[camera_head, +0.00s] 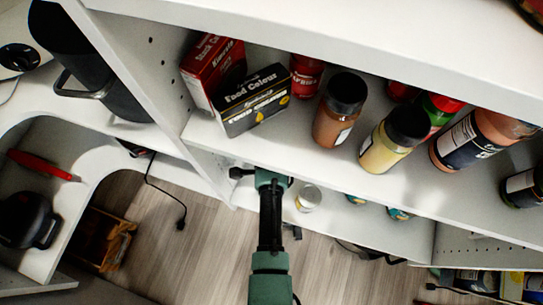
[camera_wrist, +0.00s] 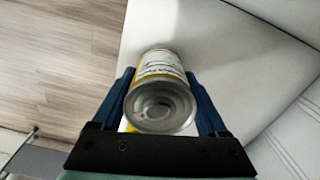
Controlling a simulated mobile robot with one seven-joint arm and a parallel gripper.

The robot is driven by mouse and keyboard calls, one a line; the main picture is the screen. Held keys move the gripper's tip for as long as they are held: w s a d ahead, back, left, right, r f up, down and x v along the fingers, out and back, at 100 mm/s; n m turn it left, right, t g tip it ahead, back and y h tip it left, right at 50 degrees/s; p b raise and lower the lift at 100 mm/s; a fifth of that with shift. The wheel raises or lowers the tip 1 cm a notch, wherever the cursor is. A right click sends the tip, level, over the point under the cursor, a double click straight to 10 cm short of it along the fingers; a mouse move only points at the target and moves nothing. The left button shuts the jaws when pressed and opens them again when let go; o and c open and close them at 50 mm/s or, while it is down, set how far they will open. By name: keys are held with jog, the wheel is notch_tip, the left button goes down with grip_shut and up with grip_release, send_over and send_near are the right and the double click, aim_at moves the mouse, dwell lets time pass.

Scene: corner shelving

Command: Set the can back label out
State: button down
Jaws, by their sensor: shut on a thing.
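The can (camera_wrist: 160,98) is in the wrist view, with its bare metal end towards the camera. Its yellow and white label shows lines of small print on the side facing up in the picture. My gripper (camera_wrist: 166,88) is shut on it, with a blue finger on each side. The can is over or on a white shelf surface; I cannot tell whether it touches. In the head view my green and black arm (camera_head: 270,215) reaches to the lower shelf level, and the fingers are not clear there.
A lower shelf holds a small pale-topped container (camera_head: 308,198) right of my arm; I cannot tell whether it is the held can. The shelf above carries food colour boxes (camera_head: 255,100), a brown jar (camera_head: 336,125) and a yellow jar (camera_head: 385,150). White boards (camera_head: 140,65) stand left.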

jog(key=shift+f+b, duration=0.3)
jog(key=shift+f, duration=0.15)
jog(key=shift+f, duration=0.3)
grip_release()
notch_tip(320, 180, up, 13)
jog(key=p, duration=0.4)
